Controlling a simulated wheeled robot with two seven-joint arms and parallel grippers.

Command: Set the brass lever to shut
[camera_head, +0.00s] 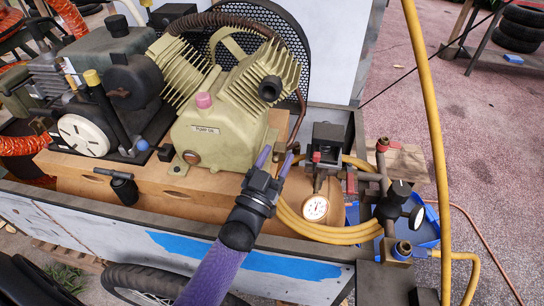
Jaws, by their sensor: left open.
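My left gripper (275,160) has its two purple fingers spread and empty, in front of the cream pump's lower right side. I cannot clearly make out a brass lever. A small brass-coloured fitting (402,249) sits at the lower right, where the yellow hose joins, right of and lower than my gripper. A red handle (350,183) shows on the pipework beside the round white gauge (315,208). Whether any handle is turned open or shut cannot be told. My right gripper is not in view.
A blue tray (426,228) lies near the fittings.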

